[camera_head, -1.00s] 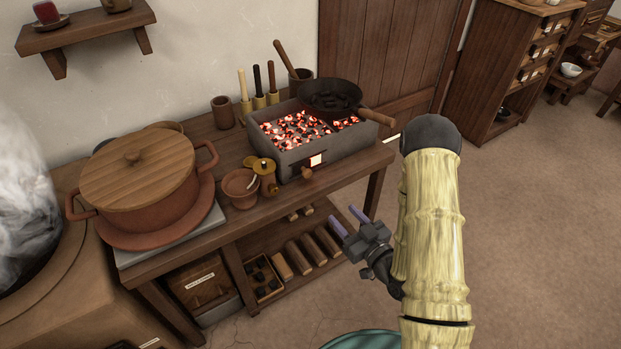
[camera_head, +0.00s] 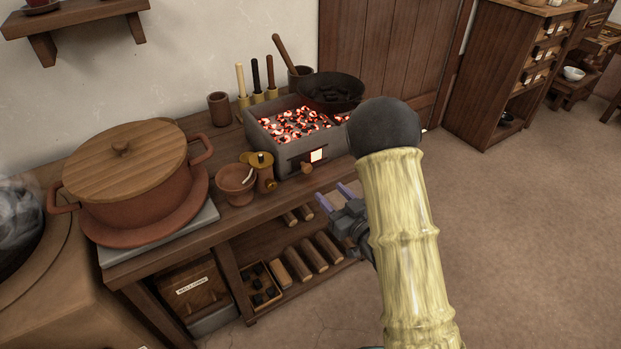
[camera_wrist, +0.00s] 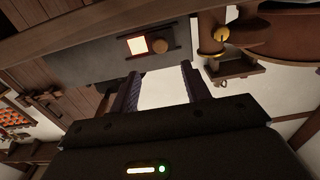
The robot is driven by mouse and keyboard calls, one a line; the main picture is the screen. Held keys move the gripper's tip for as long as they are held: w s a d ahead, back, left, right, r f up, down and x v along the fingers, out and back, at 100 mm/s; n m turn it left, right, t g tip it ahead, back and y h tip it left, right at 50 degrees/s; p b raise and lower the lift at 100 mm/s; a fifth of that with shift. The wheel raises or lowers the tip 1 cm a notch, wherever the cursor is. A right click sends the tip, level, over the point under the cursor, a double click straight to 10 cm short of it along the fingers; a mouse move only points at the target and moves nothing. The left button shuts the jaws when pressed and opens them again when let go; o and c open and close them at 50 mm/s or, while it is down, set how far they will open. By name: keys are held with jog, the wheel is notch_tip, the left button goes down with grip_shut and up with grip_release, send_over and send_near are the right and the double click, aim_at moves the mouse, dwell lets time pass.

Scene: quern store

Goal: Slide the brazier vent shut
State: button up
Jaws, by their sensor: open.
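The brazier (camera_head: 284,159) is a grey box of glowing coals on the wooden bench. Its front has a vent opening (camera_head: 317,155) that glows bright, so the vent stands at least partly open. A round wooden knob (camera_head: 307,168) sits beside the opening, on its left in the head view. In the wrist view the glowing opening (camera_wrist: 137,45) and the knob (camera_wrist: 160,46) show just beyond the fingertips, with the knob on the right. My gripper (camera_head: 334,195) is open and empty, in front of and below the knob, apart from it. Its fingers also show in the wrist view (camera_wrist: 160,72).
A black pan (camera_head: 330,88) rests on the brazier's right end, its handle mostly hidden by my arm. A large lidded pot (camera_head: 130,187) is farther left.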

aim_at(309, 170)
jog(key=b+x, duration=0.1)
jog(key=x, duration=0.9)
jog(key=shift+w+a, duration=0.25)
grip_shut()
